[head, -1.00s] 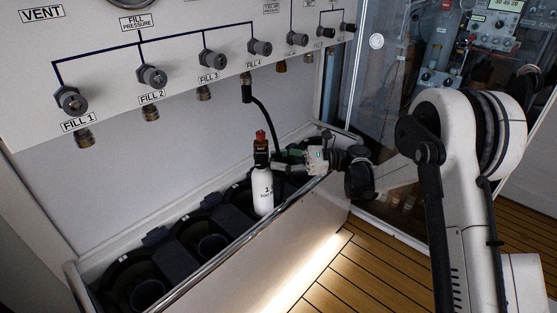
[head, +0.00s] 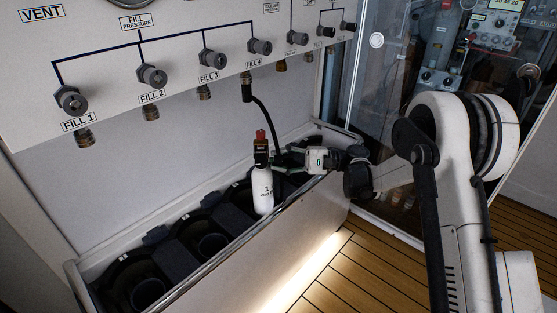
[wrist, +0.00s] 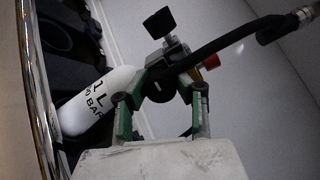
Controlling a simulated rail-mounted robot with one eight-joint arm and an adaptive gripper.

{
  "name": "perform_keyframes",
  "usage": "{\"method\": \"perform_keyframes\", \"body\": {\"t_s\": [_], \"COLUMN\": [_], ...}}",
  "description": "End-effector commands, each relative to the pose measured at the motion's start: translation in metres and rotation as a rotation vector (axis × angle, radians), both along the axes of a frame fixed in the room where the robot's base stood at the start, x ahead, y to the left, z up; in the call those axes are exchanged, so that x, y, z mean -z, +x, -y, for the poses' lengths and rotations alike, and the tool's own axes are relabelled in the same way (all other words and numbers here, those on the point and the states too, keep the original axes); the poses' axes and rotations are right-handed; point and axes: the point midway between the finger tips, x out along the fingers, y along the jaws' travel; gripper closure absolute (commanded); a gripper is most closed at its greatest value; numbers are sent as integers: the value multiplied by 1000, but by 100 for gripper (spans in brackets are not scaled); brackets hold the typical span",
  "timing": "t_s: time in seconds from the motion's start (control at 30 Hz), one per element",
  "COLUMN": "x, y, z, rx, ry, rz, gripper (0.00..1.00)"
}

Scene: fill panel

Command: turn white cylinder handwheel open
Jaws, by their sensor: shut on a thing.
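The white cylinder (head: 263,192) stands upright in the rack, with a black valve and red top (head: 260,136). In the wrist view the white cylinder (wrist: 88,103) lies slantwise, its lettering partly visible. My gripper (head: 279,168) reaches the valve from the right. In the wrist view my gripper (wrist: 162,90) has its green fingers on both sides of a dark round knob (wrist: 159,91), which looks like the handwheel, and is shut on it. The fingers partly hide the valve. A second black knob (wrist: 159,22) sticks out of the valve's far side.
A black hose (head: 263,117) runs from the FILL 4 fitting down to the valve. The rack's metal rail (head: 196,262) passes close below my gripper. Empty dark holders (head: 147,291) are to the left. The white fill panel (head: 105,50) is above.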

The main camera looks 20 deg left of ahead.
Motion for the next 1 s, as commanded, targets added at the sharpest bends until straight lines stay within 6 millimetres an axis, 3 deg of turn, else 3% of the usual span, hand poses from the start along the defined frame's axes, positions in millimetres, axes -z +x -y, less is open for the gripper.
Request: {"method": "perform_keyframes", "body": {"t_s": [1.0], "x": [1], "y": [0], "z": [0], "rx": [1], "ry": [329], "rz": [906], "gripper": [100]}}
